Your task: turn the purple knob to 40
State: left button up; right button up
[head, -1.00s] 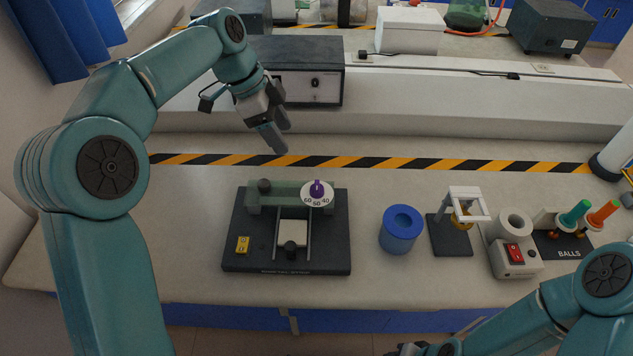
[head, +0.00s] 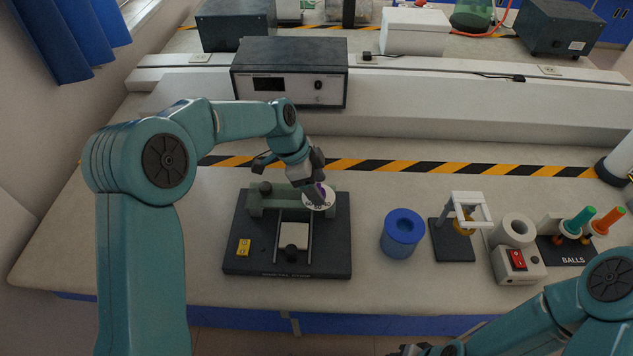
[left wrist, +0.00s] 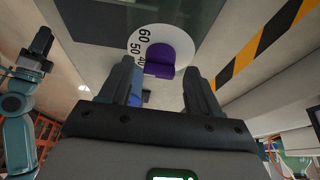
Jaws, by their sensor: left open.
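The purple knob (left wrist: 160,58) sits on a white round dial (left wrist: 137,43) marked 60, 50 and 40. In the head view the dial (head: 325,204) is on the green-grey bar of a dark stand (head: 330,255), and my gripper covers most of the knob. My left gripper (head: 314,191) is right at the knob. In the left wrist view its two fingers (left wrist: 160,85) are apart, and the knob shows between and beyond them. I cannot tell whether they touch it. My right gripper shows only as a dark piece at the bottom edge.
A blue cup-like cylinder (head: 403,233) stands right of the stand. Further right are a small frame (head: 466,215) on a dark base, a box with a red switch (head: 517,260) and the balls holder (head: 566,250). A dark instrument box (head: 290,75) stands behind.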

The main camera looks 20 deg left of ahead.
pick_arm(q)
jog(key=shift+w+d+f, duration=0.1)
jog(key=shift+f, duration=0.1)
jog(key=shift+s+r, duration=0.2)
jog(key=shift+s, duration=0.1)
jog(key=shift+w+f, duration=0.1)
jog(key=c, duration=1)
jog(key=shift+c, duration=0.2)
